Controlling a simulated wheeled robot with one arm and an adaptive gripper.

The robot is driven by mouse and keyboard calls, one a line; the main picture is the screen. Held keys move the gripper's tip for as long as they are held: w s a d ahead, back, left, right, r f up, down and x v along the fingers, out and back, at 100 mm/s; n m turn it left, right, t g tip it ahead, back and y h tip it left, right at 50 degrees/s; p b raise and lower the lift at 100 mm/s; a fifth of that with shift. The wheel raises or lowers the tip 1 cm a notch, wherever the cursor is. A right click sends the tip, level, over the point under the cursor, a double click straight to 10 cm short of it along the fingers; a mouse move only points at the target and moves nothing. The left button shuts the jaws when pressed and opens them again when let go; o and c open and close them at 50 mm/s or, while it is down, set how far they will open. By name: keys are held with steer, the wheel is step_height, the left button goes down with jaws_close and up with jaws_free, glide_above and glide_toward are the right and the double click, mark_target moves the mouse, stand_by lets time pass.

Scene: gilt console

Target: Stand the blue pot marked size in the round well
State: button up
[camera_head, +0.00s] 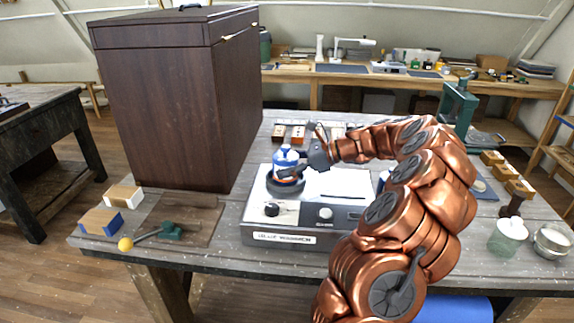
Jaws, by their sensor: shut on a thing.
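The blue pot (285,155) with a pale band and light top shows in the head view, above the left part of a white warmer box (336,185). My gripper (290,170) reaches in from the right and is shut on the pot. The round well (284,188) shows as a dark ring in the box top, directly below the pot in the picture. The pot looks upright. The gripper hides its lower part, so I cannot tell whether its base touches the well. The pot's marking is too small to read.
The box front has knobs and a label (284,238). A tall dark cabinet (180,100) stands to the left. A glass jar (507,236) and metal tin (552,241) stand at right. My arm crosses the right half.

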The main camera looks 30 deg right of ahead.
steer(key=o, duration=1.6)
steer(key=b+v, duration=0.1)
steer(key=v, duration=1.1)
steer(key=shift+r+b, duration=0.1)
steer(key=shift+b, duration=0.3)
